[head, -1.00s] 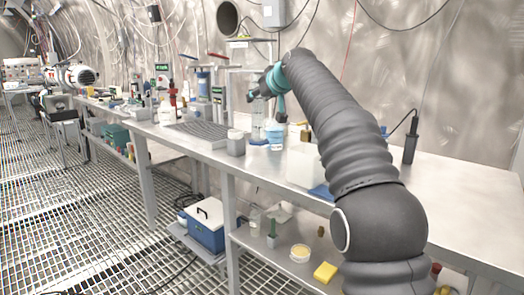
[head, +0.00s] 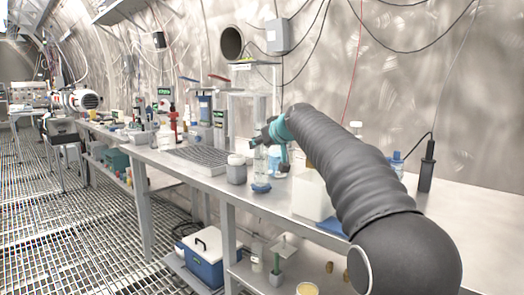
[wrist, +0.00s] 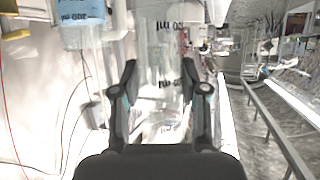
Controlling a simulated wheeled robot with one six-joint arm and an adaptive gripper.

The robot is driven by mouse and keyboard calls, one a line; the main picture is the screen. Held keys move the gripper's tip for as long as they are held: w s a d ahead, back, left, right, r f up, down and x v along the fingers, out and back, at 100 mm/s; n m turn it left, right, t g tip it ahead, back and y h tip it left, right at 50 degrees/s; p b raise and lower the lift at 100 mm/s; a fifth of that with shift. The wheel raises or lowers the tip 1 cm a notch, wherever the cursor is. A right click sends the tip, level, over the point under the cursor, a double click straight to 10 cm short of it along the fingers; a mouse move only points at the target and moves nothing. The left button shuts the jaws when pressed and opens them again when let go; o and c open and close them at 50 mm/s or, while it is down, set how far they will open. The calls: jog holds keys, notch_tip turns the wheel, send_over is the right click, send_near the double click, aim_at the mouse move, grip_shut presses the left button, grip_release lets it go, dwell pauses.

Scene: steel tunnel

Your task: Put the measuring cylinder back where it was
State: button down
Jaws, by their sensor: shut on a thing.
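The measuring cylinder (head: 260,164) is clear and upright, with a blue foot (head: 261,188). My gripper (head: 279,146) is shut on it above the steel bench, near the front edge. I cannot tell whether the foot touches the bench top. In the wrist view the clear cylinder (wrist: 162,75), with dark volume print, stands between the two fingers of my gripper (wrist: 164,85). My fingers and arm hide part of its upper side in the head view.
A white container (head: 311,197) stands to the right, under my arm. A grey ribbed mat (head: 200,156) lies farther left.

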jog(key=shift+f, duration=0.5)
jog(key=c, duration=0.6)
grip_release()
jog(key=b+v, duration=0.1)
jog(key=v, duration=1.1)
jog(key=shift+b, duration=0.35)
